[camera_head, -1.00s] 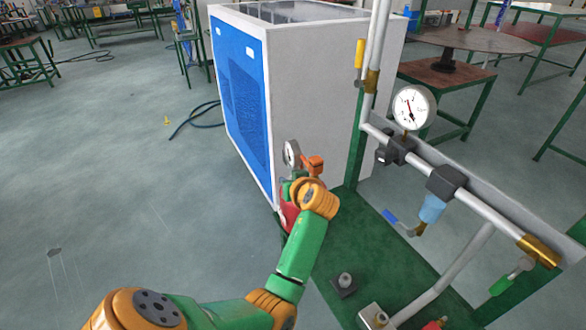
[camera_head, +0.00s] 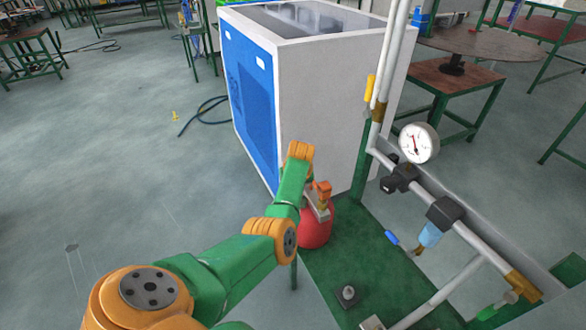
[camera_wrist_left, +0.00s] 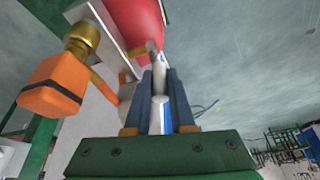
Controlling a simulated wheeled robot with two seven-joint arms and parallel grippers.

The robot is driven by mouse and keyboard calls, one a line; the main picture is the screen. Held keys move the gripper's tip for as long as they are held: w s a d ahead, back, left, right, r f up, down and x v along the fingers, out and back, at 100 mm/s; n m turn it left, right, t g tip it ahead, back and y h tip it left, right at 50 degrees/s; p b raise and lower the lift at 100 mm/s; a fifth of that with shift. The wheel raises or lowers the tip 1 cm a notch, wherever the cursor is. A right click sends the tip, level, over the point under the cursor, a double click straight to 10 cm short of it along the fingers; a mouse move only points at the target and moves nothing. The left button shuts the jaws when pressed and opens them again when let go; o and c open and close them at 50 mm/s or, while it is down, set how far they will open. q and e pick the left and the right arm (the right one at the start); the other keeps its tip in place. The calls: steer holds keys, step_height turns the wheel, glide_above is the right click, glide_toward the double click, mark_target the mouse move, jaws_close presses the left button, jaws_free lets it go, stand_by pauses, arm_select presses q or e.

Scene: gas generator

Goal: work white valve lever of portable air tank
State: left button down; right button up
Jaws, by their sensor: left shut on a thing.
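The red portable air tank (camera_head: 317,230) stands on the green base in the head view, partly behind my left arm. Its red body also shows at the top of the left wrist view (camera_wrist_left: 138,18). An orange block (camera_head: 322,188) with a black band sits on its fittings, large at the left in the wrist view (camera_wrist_left: 55,86). My left gripper (camera_wrist_left: 159,74) has its two dark fingers close together around the white valve lever (camera_wrist_left: 159,88), shut on it. In the head view my arm hides this gripper and the lever. My right gripper is in neither view.
A blue and white cabinet (camera_head: 335,110) stands just behind the tank. To the right is a pipe frame with a gauge (camera_head: 418,143), a black and blue filter (camera_head: 430,234) and a blue-handled valve (camera_head: 392,237). The floor at left is open.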

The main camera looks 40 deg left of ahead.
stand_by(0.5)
arm_select(q)
steer(key=c, duration=0.8)
jaws_free()
steer(key=shift+w+a, duration=0.1)
steer(key=shift+w, duration=0.05)
steer(key=shift+o, duration=0.2)
steer(key=v, duration=0.7)
steer(key=shift+p, duration=0.35)
